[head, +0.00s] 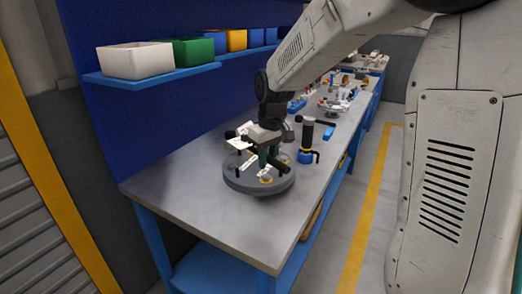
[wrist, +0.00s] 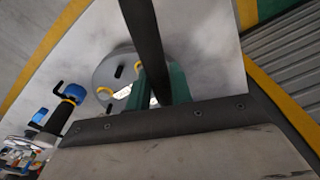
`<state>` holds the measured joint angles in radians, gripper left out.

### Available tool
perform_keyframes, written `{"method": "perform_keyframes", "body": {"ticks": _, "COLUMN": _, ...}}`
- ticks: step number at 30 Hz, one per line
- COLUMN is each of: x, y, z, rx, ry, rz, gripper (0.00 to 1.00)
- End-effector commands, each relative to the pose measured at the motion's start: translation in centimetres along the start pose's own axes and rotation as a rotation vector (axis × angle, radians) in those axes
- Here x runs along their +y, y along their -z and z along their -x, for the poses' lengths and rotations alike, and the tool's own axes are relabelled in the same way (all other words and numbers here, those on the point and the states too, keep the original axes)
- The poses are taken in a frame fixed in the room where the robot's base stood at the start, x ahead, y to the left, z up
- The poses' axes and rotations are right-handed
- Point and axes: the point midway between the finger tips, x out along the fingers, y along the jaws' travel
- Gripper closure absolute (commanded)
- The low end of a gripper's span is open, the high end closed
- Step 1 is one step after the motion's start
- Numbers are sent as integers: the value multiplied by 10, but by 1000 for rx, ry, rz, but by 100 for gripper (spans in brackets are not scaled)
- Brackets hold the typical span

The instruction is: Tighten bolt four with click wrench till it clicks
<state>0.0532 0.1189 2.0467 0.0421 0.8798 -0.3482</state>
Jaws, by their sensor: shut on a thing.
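The flanged shell (head: 240,184) is a round grey disc lying on the workbench, and part of it shows in the wrist view (wrist: 103,74). Yellow-ringed spots, white strips and dark pegs are on its top; I cannot tell which is bolt four. My gripper (head: 268,160) is low over the disc, its teal fingers (wrist: 157,92) shut on a long dark bar, which looks like the click wrench (wrist: 143,30). The bar crosses the wrist view from the top edge to the fingers. Its working end and its contact with any bolt are hidden.
A black upright tool with a blue base (head: 306,155) stands right of the disc. Several small parts (head: 340,103) lie farther back on the bench. A blue shelf (head: 150,75) holds white, green and other bins at the back left. The front of the workbench (head: 230,235) is clear.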

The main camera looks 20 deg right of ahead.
Motion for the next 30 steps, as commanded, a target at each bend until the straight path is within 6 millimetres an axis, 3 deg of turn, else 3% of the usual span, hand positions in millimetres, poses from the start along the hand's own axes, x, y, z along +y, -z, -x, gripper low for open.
{"method": "perform_keyframes", "body": {"ticks": 14, "x": 0, "y": -1, "z": -4, "rx": 4, "ry": 0, "rz": 0, "gripper": 100}}
{"method": "perform_keyframes", "body": {"ticks": 30, "x": 1, "y": -6, "z": -52, "rx": 3, "ry": 0, "rz": -2, "gripper": 100}}
